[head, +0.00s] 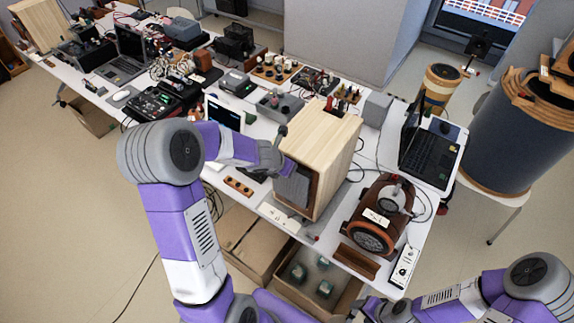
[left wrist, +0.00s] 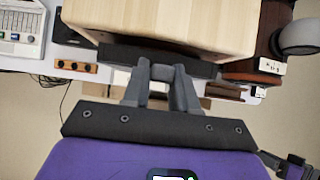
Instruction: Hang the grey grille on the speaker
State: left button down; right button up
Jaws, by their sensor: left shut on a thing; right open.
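The speaker (head: 325,140) is a pale wooden cabinet standing near the front edge of the table; its top also shows in the left wrist view (left wrist: 170,20). The grey grille (head: 292,188) is upright before the left part of the speaker's front, and a strip of dark interior shows to its right. In the left wrist view the grille (left wrist: 205,66) is a dark bar along the cabinet's edge. My left gripper (left wrist: 163,72) is shut on the grille's upper edge. I cannot tell whether grille and speaker touch. My right gripper (head: 372,308) is open and empty, low near the front, partly cut off.
A brown round-fronted device (head: 378,225) with headphones (head: 390,197) stands right of the speaker. A laptop (head: 432,150) is behind it. A socket strip (head: 239,186) lies left of the grille. Electronics crowd the table's back.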

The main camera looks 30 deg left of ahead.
pick_arm(q)
jog(key=shift+w, duration=0.55)
dwell(0.9)
jog(key=shift+f+b, duration=0.3)
jog(key=shift+f, duration=0.3)
dwell(1.4)
jog(key=c, duration=0.8)
grip_release()
jog(key=shift+s+r, duration=0.1)
jog(key=p+v, duration=0.4)
jog(key=v, duration=0.3)
jog(key=shift+r, duration=0.15)
jog(key=shift+s, duration=0.1)
